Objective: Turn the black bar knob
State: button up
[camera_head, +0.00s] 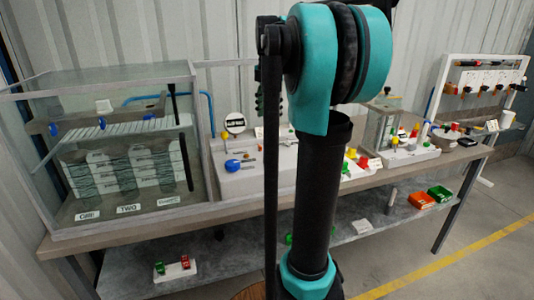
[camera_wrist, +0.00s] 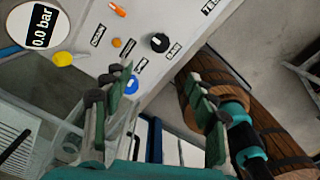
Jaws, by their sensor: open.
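A round black knob (camera_wrist: 159,42) with a white mark sits on the white panel (camera_wrist: 190,18), beside a small label, in the upper middle of the wrist view. My gripper (camera_wrist: 156,84) is open and empty, with its green-padded fingers spread below the knob in the picture. The fingers do not touch the knob. In the head view the white console (camera_head: 235,184) stands on the bench, partly behind my arm.
The panel also carries a blue knob (camera_wrist: 131,84), a yellow knob (camera_wrist: 63,58), a small orange button (camera_wrist: 117,43) and a gauge reading 0.0 bar (camera_wrist: 40,27). A glass tank (camera_head: 60,85) stands left of the console. A wooden barrel (camera_wrist: 275,120) shows at lower right.

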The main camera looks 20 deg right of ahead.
aim_at(268, 158)
notch_tip(268, 158, down, 16)
jog(key=shift+f, duration=0.15)
dwell(0.3)
jog(key=shift+c, duration=0.4)
jog(key=c, duration=1.1)
